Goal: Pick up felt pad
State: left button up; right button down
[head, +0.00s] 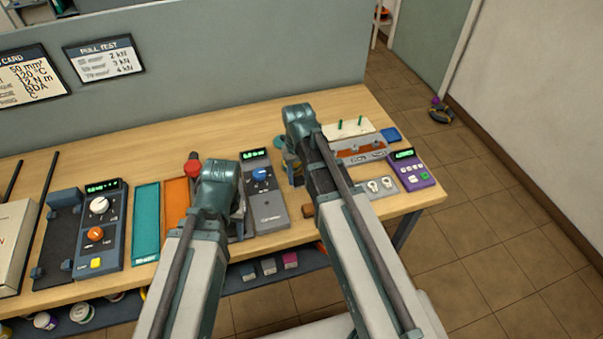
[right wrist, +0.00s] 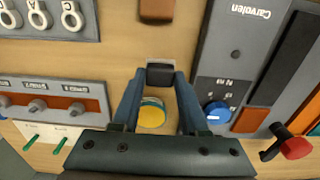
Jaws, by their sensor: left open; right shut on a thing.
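My right gripper (right wrist: 161,76) is shut on a small dark block with a paler grey face, which looks like the felt pad (right wrist: 160,70). The pad sits between the fingertips over the wooden bench; I cannot tell whether it touches the bench. In the head view my right wrist hides the pad and most of the fingers. My left gripper (head: 237,222) is open, low beside the grey Carvolen meter (head: 268,210), largely hidden by its own wrist.
A yellow-topped round tin (right wrist: 152,112) shows between my right fingers. A brown block (right wrist: 157,10) lies beyond the fingertips. A grey partition (head: 220,60) stands behind.

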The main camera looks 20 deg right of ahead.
jog(key=s+a, duration=0.2)
jog(key=a, duration=0.2)
jog(key=s+a, duration=0.3)
jog(key=a, duration=0.1)
jog(key=s+a+r+p, duration=0.1)
jog(key=s+a, duration=0.2)
jog(key=a, duration=0.1)
jog(key=shift+a+r, duration=0.1)
jog(key=shift+a, duration=0.1)
jog(key=c, duration=1.1)
grip_release()
grip_shut()
